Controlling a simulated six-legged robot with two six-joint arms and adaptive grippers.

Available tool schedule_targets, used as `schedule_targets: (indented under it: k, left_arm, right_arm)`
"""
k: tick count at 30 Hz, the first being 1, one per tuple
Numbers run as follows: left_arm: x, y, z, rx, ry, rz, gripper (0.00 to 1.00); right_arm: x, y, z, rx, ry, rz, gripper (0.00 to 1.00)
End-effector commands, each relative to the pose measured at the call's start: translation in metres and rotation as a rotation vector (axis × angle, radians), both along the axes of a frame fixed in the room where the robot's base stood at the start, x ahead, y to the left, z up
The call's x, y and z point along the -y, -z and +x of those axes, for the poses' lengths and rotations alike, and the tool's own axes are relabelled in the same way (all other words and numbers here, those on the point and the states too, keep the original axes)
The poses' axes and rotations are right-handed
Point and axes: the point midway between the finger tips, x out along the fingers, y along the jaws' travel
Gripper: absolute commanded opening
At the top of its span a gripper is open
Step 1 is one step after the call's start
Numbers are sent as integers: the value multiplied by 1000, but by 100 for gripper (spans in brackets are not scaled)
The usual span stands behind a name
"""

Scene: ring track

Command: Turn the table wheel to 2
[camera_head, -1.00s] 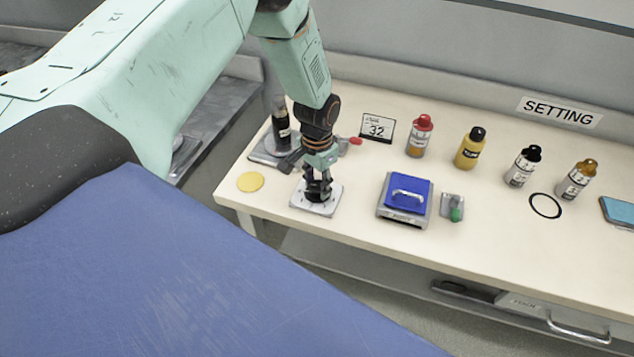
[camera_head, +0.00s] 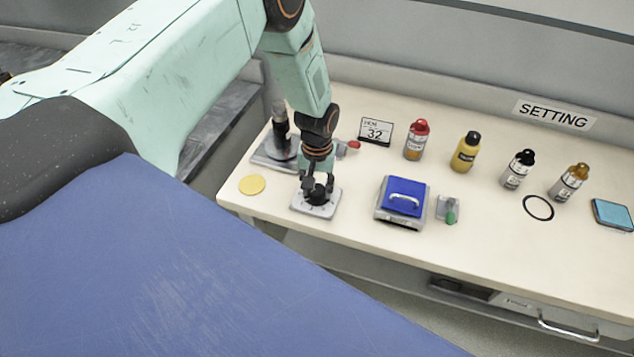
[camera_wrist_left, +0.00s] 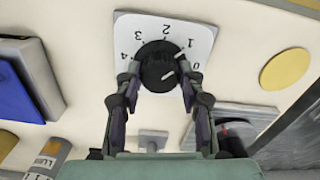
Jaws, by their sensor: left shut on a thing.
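The table wheel is a black knob (camera_head: 318,195) on a pale square plate (camera_head: 325,209) near the table's front edge. In the left wrist view the knob (camera_wrist_left: 157,66) sits on the white dial plate (camera_wrist_left: 128,24), marked 0 to 4. A pale mark on the knob lies toward the 0 and 1 side; its exact reading is hard to tell. My left gripper (camera_head: 317,187) comes down from above and is shut on the knob; in the left wrist view its fingers (camera_wrist_left: 158,85) press either side of it. My right gripper is not in view.
A blue-topped device (camera_head: 403,197) stands right of the dial, with a small green-handled part (camera_head: 450,209) beside it. A yellow disc (camera_head: 252,184) lies left. Several bottles, including a red-capped one (camera_head: 416,140), and a 32 sign (camera_head: 376,131) stand behind.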

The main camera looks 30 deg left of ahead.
Motion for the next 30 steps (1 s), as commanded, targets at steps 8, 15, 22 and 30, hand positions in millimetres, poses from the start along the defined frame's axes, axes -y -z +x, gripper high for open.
schedule_targets:
  k: [8, 15, 22, 30]
  left_arm:
    - [1, -2, -1, -5, -260, 0, 7]
    - [1, -1, -1, -5, -471, 0, 7]
    - [1, -1, 0, -5, -625, 1, 7]
    - [2, 0, 0, -5, -729, 0, 7]
  right_arm:
    - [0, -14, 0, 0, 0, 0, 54]
    - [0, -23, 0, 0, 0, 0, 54]
    - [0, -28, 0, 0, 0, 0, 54]
    - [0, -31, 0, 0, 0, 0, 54]
